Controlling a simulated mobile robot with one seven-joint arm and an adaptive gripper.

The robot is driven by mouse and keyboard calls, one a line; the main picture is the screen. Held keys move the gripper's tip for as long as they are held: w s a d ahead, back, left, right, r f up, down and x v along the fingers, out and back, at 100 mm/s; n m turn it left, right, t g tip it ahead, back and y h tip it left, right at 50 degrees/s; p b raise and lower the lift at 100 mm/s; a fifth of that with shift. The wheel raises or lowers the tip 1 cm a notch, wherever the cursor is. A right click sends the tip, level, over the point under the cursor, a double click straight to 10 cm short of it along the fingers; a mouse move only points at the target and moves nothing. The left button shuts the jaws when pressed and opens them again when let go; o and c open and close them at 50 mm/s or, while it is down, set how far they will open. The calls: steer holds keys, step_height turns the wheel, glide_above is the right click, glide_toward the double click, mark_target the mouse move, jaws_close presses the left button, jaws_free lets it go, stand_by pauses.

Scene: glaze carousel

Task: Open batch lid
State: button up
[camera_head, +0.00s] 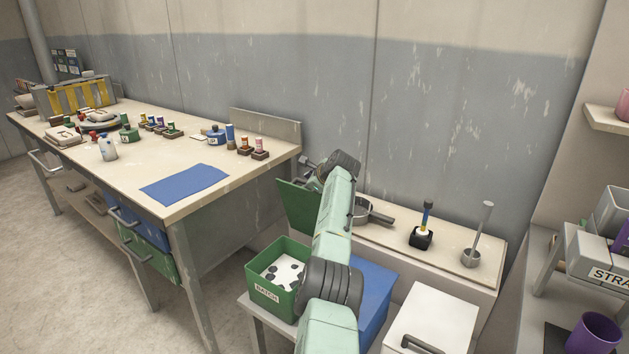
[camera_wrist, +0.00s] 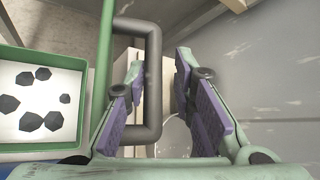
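The green batch box (camera_head: 262,294), labelled BATCH, stands open at the lower middle of the head view. White contents with several black pieces show inside it; they also show at the left of the wrist view. The green batch lid (camera_head: 297,207) stands raised, roughly upright, at the back of the box. In the wrist view, the lid (camera_wrist: 105,45) is nearly edge-on, with its dark handle (camera_wrist: 154,80) sticking out to the right. My gripper (camera_wrist: 159,60) is open, one finger on each side of the handle's bar, with visible gaps. In the head view, my arm mostly hides the gripper.
A blue box (camera_head: 375,290) and a white box with a dark handle (camera_head: 432,325) stand right of the batch box. A worktable (camera_head: 120,170) stands at left. Bare floor lies at lower left.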

steer(key=shift+s+d+f, duration=0.1)
steer(key=shift+d+f, duration=0.1)
steer(key=v, duration=1.2)
steer(key=shift+a+r, duration=0.1)
steer(key=shift+r, duration=0.15)
steer(key=shift+w, duration=0.2)
